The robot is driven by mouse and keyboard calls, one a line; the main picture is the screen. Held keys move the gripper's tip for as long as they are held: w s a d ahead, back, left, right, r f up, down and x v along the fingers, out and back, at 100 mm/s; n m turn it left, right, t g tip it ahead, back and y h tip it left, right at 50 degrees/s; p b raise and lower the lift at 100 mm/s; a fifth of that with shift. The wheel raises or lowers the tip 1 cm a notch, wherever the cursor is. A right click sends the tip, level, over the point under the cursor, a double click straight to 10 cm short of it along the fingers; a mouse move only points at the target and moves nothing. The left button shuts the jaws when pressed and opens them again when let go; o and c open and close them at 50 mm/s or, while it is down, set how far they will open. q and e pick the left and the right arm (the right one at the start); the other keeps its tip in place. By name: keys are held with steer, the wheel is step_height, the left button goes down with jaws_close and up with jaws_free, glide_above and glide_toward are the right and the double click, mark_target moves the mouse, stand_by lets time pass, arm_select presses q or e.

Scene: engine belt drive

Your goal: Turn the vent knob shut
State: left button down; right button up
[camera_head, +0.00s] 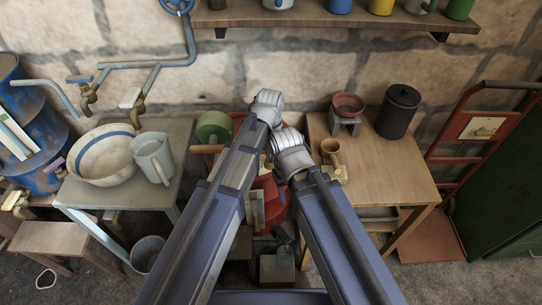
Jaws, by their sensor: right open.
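I cannot pick out the vent knob for certain. A red machine (272,196) stands low in the middle, largely covered by my arms, with a green wheel (213,126) at its upper left. My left gripper (267,101) is at the higher pale, ridged arm end, in front of the wall. My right gripper (291,155) is at the lower one, near the machine's upper right, left of a brown cup-shaped piece (331,149). The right gripper is open. The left fingers are hidden, and whether either touches the machine is not clear.
The left table (187,190) holds a white basin (103,155) and a pitcher (152,157). The right wooden table (410,181) holds a black canister (398,111) and a red bowl on a stand (347,106). A shelf (335,17) runs above. A bucket (147,254) stands on the floor.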

arm_select(q)
steer(key=n, duration=0.7)
steer(key=shift+s+a+f, duration=0.2)
steer(key=shift+s+a, duration=0.05)
steer(key=shift+a, duration=0.05)
steer(key=c, duration=1.5)
jaws_free()
steer(key=shift+o, duration=0.9)
steer(key=shift+w+d, duration=0.1)
steer(key=shift+w, duration=0.75)
steer(key=o, duration=0.3)
steer(key=shift+w+r, duration=0.15)
steer(key=shift+r, duration=0.05)
steer(key=o, duration=0.3)
steer(key=shift+w+d+r+p, duration=0.15)
steer(key=shift+w+r+p, duration=0.15)
steer(key=shift+p, duration=0.4)
steer(key=shift+o, duration=0.8)
steer(key=shift+r+p, duration=0.35)
steer(key=shift+o, duration=0.2)
step_height(320, 180, up, 4)
steer(key=p, duration=0.4)
steer(key=shift+f, duration=0.2)
step_height(320, 180, up, 11)
steer(key=p, duration=1.1)
steer(key=shift+s+d+r, duration=0.15)
steer(key=shift+s+d, duration=0.05)
steer(key=shift+s, duration=0.15)
